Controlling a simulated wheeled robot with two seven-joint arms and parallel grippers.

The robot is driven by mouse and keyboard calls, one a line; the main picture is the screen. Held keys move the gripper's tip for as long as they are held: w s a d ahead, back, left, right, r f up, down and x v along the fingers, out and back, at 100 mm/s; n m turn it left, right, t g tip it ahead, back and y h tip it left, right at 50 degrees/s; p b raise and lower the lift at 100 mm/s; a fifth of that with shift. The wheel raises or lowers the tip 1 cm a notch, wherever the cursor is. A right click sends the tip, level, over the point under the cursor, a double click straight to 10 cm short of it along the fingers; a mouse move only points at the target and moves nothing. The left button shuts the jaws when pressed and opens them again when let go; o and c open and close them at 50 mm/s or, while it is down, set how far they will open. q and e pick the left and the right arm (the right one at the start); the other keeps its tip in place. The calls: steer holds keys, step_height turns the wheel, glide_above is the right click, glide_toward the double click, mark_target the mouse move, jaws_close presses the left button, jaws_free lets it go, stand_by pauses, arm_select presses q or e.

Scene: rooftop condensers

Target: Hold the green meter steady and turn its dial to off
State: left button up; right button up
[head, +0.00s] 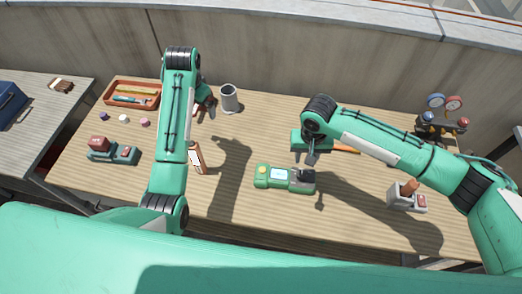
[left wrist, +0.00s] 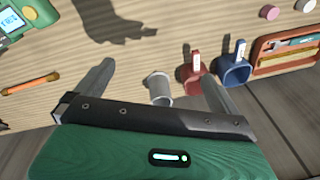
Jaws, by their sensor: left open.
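The green meter (head: 270,177) lies on the wooden table near the middle of the head view, with a light screen and a dark grey part at its right end. I cannot read the dial's setting. The meter's corner and screen (left wrist: 12,20) show at the top left of the left wrist view. My left gripper (head: 207,103) is open and empty above the table's far side, well away from the meter; a grey cup (left wrist: 158,88) shows between its fingers. My right gripper (head: 310,157) hangs over the meter's far right side; its jaws are too small to judge, and contact is unclear.
Red (left wrist: 194,80) and blue (left wrist: 236,70) mugs stand beside the cup. An orange tray (head: 115,104), a teal-and-red device (head: 112,151) and a brown bottle (head: 197,158) are to the left. A grey box (head: 407,202) and gauges (head: 440,122) are to the right.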

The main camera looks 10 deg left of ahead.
arm_select(q)
steer(key=s+d+f+m, duration=0.1)
steer(key=s+d+m, duration=0.15)
steer(key=d, duration=0.35)
steer(key=s+d+f+m, duration=0.1)
steer(key=d+f+m, duration=0.1)
steer(key=d+m, duration=0.3)
steer(key=m+g, duration=0.2)
steer(key=m, duration=0.3)
glide_toward(263, 171)
steer(key=shift+h, duration=0.3)
steer(key=f, duration=1.1)
steer(key=shift+a+f, duration=0.2)
steer(key=shift+a, duration=0.05)
steer(key=shift+c, duration=0.4)
